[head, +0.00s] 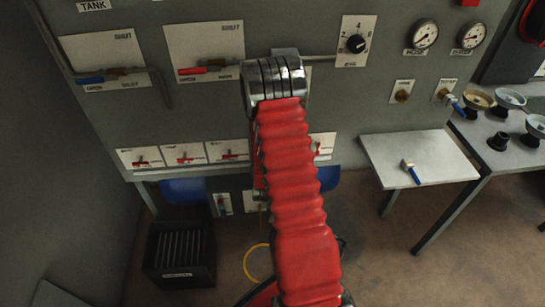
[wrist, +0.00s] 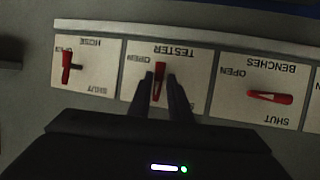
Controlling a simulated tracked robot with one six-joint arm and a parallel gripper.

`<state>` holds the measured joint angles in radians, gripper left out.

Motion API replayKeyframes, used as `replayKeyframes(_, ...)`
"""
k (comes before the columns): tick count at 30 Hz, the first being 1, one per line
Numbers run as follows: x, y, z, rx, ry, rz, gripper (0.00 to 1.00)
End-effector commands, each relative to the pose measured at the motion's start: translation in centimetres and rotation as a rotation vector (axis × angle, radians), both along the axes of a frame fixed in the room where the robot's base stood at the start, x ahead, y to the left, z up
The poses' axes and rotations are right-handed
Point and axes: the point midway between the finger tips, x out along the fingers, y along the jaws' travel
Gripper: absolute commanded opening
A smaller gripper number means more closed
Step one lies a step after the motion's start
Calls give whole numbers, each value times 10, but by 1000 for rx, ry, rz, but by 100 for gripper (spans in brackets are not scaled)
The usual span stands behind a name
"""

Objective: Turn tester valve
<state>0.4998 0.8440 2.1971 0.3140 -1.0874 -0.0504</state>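The tester valve is a red lever (wrist: 159,80) on a white plate labelled TESTER (wrist: 196,72), upside down in the wrist view. The fingers look apart, with narrow gaps beside the lever; contact cannot be made out. In the head view my red-sleeved arm hides the gripper.
In the wrist view, the red HOSE lever (wrist: 67,68) is at left and the red BENCHES lever (wrist: 270,97) at right. The head view shows a low row of valve plates (head: 183,155), a side table (head: 440,150) at right and a black crate (head: 180,275) on the floor.

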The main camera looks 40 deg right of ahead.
Motion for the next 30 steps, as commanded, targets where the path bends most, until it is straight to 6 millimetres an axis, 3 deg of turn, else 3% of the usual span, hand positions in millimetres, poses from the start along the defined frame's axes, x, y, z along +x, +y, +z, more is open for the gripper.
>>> replayKeyframes(6, 0, 0, 0, 0, -1, 0, 31)
replayKeyframes(17, -3, 2, 1, 1, 0, -3, 32)
replayKeyframes(30, -40, 42, 23, 2, 1, 0, 32)
